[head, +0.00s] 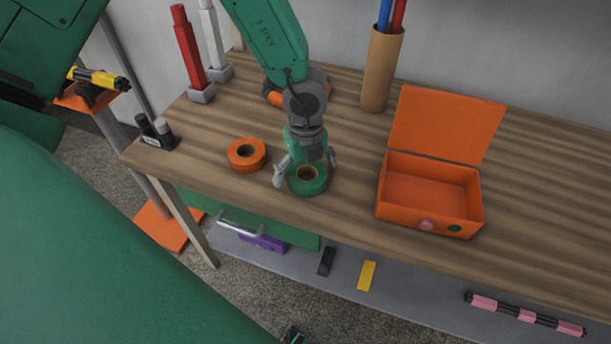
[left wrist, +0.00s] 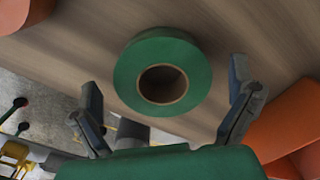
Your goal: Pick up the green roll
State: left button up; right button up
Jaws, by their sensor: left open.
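The green roll (head: 308,182) lies flat on the wooden table near its front edge. My left gripper (head: 306,174) is open above it, with one finger on each side of the roll in the head view. In the left wrist view the roll (left wrist: 146,62) shows between and beyond the two spread fingers of my left gripper (left wrist: 168,100), with its brown core visible. I cannot tell whether the fingers touch it. My right gripper is not clearly seen.
An orange roll (head: 246,155) lies left of the green roll. An open orange box (head: 429,223) stands to the right. A brown cardboard tube (head: 381,71) holding rods stands behind. Red (head: 188,50) and white (head: 212,40) posts stand at the back left. The wooden table (head: 540,200) is clear at right.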

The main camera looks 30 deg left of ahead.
pick_arm(q)
jog(key=shift+d+f, duration=0.2)
jog(key=shift+f, duration=0.1)
jog(key=shift+d+r, duration=0.1)
jog(key=shift+d, duration=0.15)
jog(key=shift+c, duration=0.8)
jog(key=shift+a, duration=0.15)
jog(key=c, duration=1.2)
jog(key=shift+s+a, duration=0.1)
jog(key=shift+a, duration=0.05)
